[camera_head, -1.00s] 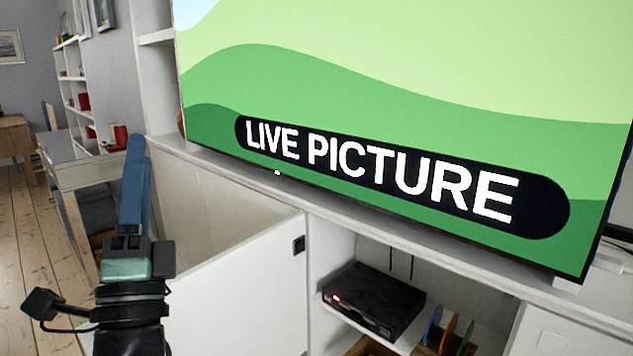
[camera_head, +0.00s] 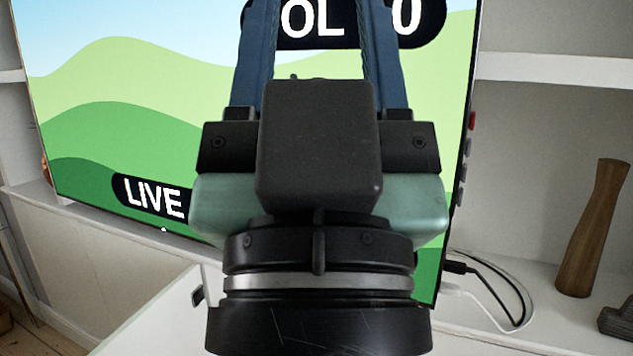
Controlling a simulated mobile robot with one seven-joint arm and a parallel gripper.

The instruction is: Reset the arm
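My gripper (camera_head: 318,30) is in the centre of the head view, seen from behind with its body close to the camera. Its two blue fingers point up the picture and stand well apart, with no object visible between the parts that show. The fingertips are cut off by the top edge. The gripper's dark camera block and pale green housing cover the middle of a large screen (camera_head: 120,75) behind it. I cannot tell how far the fingers are from the screen.
The screen stands on a white cabinet (camera_head: 90,235). A white cabinet door (camera_head: 155,318) stands open at lower left. At right, a brown wooden-handled object (camera_head: 594,228) stands on the shelf (camera_head: 550,300), near black and white cables (camera_head: 490,290). A strip of floorboards (camera_head: 35,335) shows at lower left.

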